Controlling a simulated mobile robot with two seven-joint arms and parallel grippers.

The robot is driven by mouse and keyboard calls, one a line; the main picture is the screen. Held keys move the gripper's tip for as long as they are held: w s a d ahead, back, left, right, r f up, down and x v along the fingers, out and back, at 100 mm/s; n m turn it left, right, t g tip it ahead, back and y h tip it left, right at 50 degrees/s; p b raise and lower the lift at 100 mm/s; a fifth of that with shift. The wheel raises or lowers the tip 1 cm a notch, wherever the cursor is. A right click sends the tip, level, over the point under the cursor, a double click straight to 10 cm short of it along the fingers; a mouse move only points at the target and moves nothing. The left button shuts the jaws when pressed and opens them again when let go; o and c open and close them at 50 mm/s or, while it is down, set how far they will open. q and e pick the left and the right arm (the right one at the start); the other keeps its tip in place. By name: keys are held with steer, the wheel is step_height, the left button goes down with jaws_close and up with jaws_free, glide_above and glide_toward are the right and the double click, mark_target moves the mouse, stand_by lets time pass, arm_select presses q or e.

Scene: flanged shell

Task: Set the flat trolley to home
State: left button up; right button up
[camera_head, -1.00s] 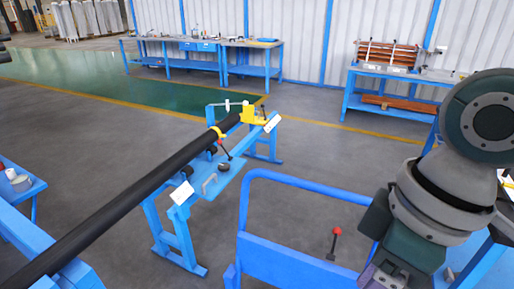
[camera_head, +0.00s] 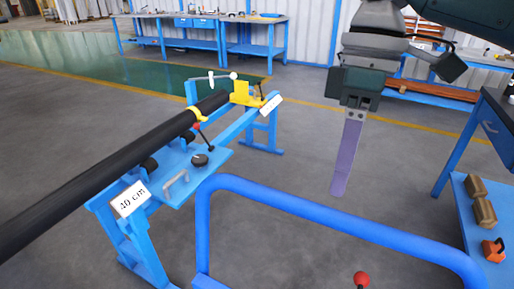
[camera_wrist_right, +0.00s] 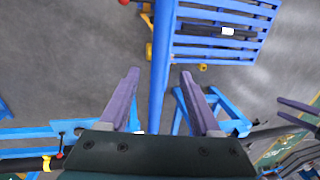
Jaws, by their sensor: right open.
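The flat trolley's blue push handle (camera_head: 300,203) rises in the near foreground of the head view. The right wrist view shows a blue slatted deck (camera_wrist_right: 222,45) with a dark bar across it and yellow wheel parts. My right gripper (camera_head: 339,192) hangs fingers-down above and beyond the handle. In the right wrist view its purple fingers (camera_wrist_right: 159,75) are apart, and a blue tube (camera_wrist_right: 159,75) shows between them, apparently at a distance. Purple prongs at that view's right edge may be my left gripper (camera_wrist_right: 300,113); their state is unclear.
A red-knobbed lever (camera_head: 361,279) stands inside the handle. A blue stand (camera_head: 180,165) carries a long black pipe (camera_head: 100,185) on the left, with a "40 cm" label. A blue shelf unit (camera_head: 483,218) stands at right. Grey floor is clear beyond the handle.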

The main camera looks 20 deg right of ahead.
mark_target(332, 210)
steer(key=f, duration=0.4)
steer(key=a+f, duration=0.1)
steer(key=f, duration=0.1)
steer(key=shift+s+f, duration=0.4)
jaws_close()
stand_by(1.0)
